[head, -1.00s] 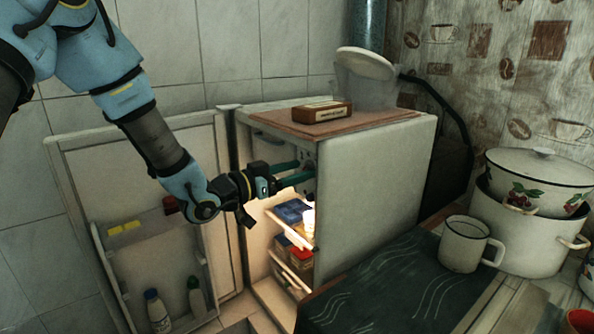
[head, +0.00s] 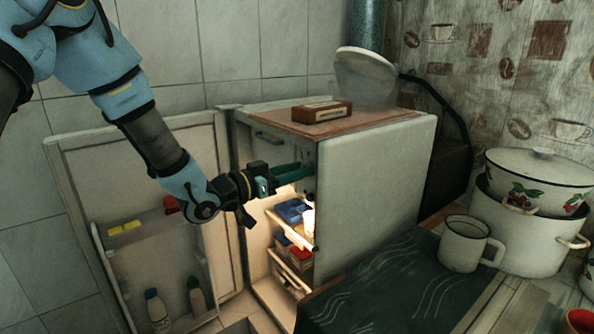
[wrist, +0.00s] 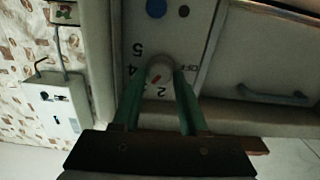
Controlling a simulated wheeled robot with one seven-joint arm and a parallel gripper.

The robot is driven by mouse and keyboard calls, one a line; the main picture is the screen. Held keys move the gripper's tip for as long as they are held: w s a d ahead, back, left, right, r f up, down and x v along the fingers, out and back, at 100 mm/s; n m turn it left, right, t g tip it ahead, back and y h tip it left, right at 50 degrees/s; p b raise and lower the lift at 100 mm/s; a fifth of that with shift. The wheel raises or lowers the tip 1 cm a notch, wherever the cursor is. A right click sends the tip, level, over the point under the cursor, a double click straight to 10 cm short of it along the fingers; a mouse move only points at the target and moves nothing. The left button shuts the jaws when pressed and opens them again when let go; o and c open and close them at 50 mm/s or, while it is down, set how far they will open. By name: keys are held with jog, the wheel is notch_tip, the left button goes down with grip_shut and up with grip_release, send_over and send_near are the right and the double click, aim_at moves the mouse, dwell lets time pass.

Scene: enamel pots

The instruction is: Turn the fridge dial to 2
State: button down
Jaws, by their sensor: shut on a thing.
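The fridge (head: 380,195) stands with its door (head: 150,190) open to the left and its inside lit. My gripper (wrist: 161,74) is shut on the dial, one green finger on each side. In the head view my gripper (head: 308,168) reaches under the fridge top, and the dial is hidden.
A small box (head: 322,111) lies on the brown board on the fridge top. A shelf with a blue container (head: 292,210) is below my gripper. Bottles (head: 156,308) stand in the open door. A white mug (head: 464,243) and an enamel pot (head: 530,225) stand at right.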

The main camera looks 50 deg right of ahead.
jog(key=shift+w+n+p, duration=0.1)
jog(key=shift+n+p, duration=1.75)
jog(key=shift+n, duration=2.35)
jog(key=shift+f, duration=0.1)
jog(key=shift+c, duration=2.3)
grip_release()
jog(key=w+a+b, duration=0.2)
jog(key=a, duration=0.8)
jog(key=shift+a+b, duration=0.3)
